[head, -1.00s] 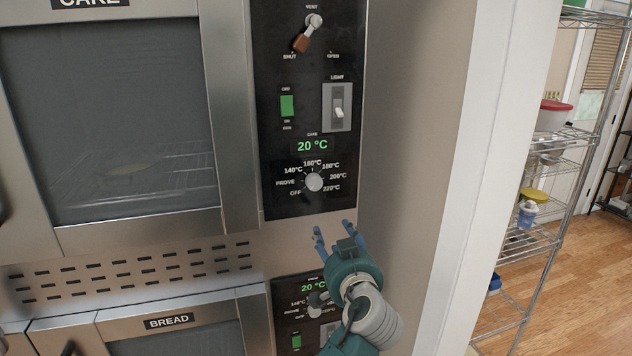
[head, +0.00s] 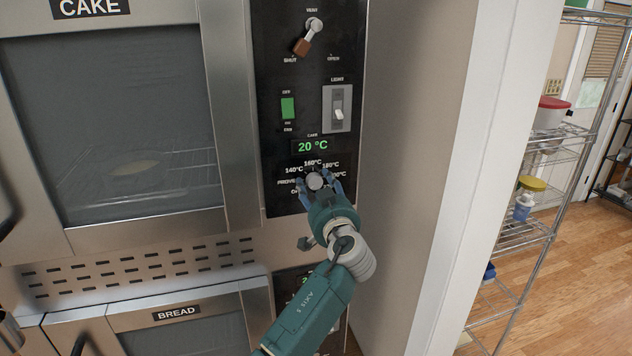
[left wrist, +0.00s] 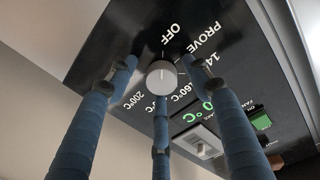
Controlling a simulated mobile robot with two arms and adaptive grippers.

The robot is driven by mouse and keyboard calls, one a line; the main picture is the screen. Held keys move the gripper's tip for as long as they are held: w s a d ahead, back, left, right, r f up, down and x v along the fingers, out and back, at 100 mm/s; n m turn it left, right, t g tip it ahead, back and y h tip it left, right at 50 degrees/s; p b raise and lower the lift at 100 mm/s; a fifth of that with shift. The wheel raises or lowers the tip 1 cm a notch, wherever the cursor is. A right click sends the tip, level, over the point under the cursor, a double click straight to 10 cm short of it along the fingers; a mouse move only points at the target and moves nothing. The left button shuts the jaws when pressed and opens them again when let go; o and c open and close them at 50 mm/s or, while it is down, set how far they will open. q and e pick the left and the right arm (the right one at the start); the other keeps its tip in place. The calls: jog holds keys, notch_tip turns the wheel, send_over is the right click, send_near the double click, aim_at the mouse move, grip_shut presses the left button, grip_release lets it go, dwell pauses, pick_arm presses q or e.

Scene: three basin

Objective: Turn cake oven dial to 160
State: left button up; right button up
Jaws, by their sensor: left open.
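The cake oven dial (head: 315,181) is a round pale knob on the black panel, below a green display (head: 312,147) reading 20 °C. Printed marks, including 140°C, 160°C and 180°C, surround it. My left gripper (head: 320,186) is at the dial with its blue fingers spread open around it. In the left wrist view the dial (left wrist: 161,78) sits between the three fingers, with OFF and PROVE printed near it. I cannot tell whether any finger touches it. The dial's pointer setting is unclear. My right gripper is not in view.
The vent lever (head: 308,37), green switch (head: 288,107) and light switch (head: 338,108) sit above the dial. The cake oven door (head: 120,115) is shut on the left. The bread oven (head: 180,330) is below. A wire shelf (head: 560,135) stands at the right.

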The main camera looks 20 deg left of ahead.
pick_arm(q)
jog(key=shift+w, duration=0.15)
jog(key=shift+f, duration=0.1)
jog(key=c, duration=1.1)
